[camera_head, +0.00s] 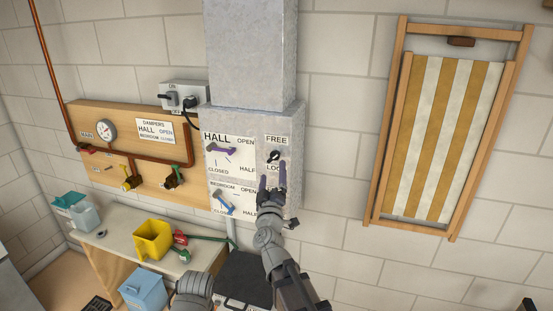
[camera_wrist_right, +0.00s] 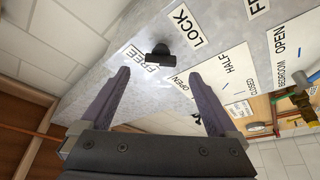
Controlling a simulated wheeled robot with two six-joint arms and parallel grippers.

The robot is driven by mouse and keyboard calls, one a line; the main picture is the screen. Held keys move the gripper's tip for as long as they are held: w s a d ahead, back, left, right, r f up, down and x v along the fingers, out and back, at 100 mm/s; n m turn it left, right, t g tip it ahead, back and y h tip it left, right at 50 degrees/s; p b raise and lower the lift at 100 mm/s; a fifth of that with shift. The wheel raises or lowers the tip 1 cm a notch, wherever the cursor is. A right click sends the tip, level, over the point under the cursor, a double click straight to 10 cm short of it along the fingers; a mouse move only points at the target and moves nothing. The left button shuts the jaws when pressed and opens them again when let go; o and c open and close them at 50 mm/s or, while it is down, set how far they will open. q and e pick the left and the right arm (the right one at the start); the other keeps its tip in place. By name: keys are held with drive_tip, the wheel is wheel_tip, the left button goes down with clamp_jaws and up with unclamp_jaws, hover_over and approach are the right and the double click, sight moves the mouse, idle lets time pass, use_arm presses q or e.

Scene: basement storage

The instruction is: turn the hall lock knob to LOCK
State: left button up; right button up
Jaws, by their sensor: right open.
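The hall lock knob (camera_head: 274,156) is a small dark knob on the grey duct panel (camera_head: 250,120), between the FREE label (camera_head: 277,140) above and the LOCK label (camera_head: 272,168) below. In the right wrist view the black knob (camera_wrist_right: 160,52) stands out from the panel beyond the fingertips; I cannot tell exactly which label it points to. My right gripper (camera_head: 273,178) is open and empty, its purple fingers just below the knob and partly over the LOCK label. In the right wrist view the gripper (camera_wrist_right: 158,75) has its fingers spread, apart from the knob. My left gripper is not in view.
Left of the knob are the purple HALL damper lever (camera_head: 220,150) and the blue BEDROOM lever (camera_head: 224,203). A wooden board (camera_head: 115,115) carries pipes, a gauge and valves. A bench (camera_head: 110,240) holds a yellow container (camera_head: 153,240). A folded deckchair (camera_head: 440,130) hangs at right.

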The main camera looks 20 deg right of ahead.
sight(273, 159)
drive_tip(key=p+x, duration=0.2)
drive_tip(key=x, duration=0.5)
drive_tip(key=shift+w, duration=0.4)
drive_tip(key=c, duration=1.4)
